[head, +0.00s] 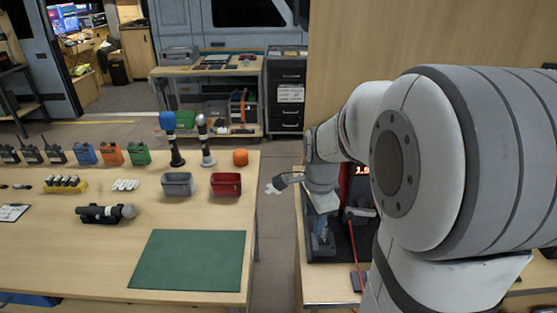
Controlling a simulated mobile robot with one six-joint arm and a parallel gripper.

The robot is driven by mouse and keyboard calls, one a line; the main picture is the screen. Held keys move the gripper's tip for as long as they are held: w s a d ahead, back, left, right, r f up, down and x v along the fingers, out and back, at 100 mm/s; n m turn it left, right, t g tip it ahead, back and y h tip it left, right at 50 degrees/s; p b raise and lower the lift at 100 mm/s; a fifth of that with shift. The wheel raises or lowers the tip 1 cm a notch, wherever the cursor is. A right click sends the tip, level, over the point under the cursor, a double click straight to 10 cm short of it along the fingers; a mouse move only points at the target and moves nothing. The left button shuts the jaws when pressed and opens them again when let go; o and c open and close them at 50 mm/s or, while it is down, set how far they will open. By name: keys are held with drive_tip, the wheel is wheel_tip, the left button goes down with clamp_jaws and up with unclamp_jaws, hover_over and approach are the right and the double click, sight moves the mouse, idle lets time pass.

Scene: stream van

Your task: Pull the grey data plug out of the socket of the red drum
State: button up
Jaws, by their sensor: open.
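My gripper (322,238) points down over the right-hand bench, low above a dark stand or tray. Its jaws are open, though the fingers are small and partly lost against the dark surface. No whole red drum shows; my arm covers much of that area. A red-edged dark unit (362,184) with a lit red display stands just right of the gripper. A light grey piece (360,212) sits at its front, with a red cable (353,245) running down from there. I cannot tell whether this piece is the grey data plug. No socket can be made out.
A large wooden table (100,250) on the left holds radios, microphones, a grey bin (177,185), a red bin (226,185) and a green mat (188,262). A floor gap (275,240) separates it from the right bench (325,285). A wooden wall (400,40) stands behind.

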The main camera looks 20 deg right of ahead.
drive_tip(key=w+d+f+m, duration=0.1)
drive_tip(key=w+d+m, duration=0.1)
drive_tip(key=m, duration=0.2)
drive_tip(key=w+d+f+m+p, duration=0.1)
drive_tip(key=w+d+f+m, duration=0.1)
drive_tip(key=m, duration=0.2)
drive_tip(key=w+d+f+m+g, duration=0.1)
drive_tip(key=w+d+f+m, duration=0.1)
drive_tip(key=m, duration=0.2)
drive_tip(key=shift+w+d+f, duration=0.1)
drive_tip(key=shift+w+d, duration=0.05)
drive_tip(key=shift+d, duration=0.25)
drive_tip(key=shift+d+f, duration=0.1)
drive_tip(key=shift+f, duration=0.15)
wheel_tip(320, 180, down, 7)
drive_tip(key=shift+f+p, duration=0.2)
drive_tip(key=shift+p, duration=0.4)
clamp_jaws()
drive_tip(key=c, duration=0.6)
unclamp_jaws()
clamp_jaws()
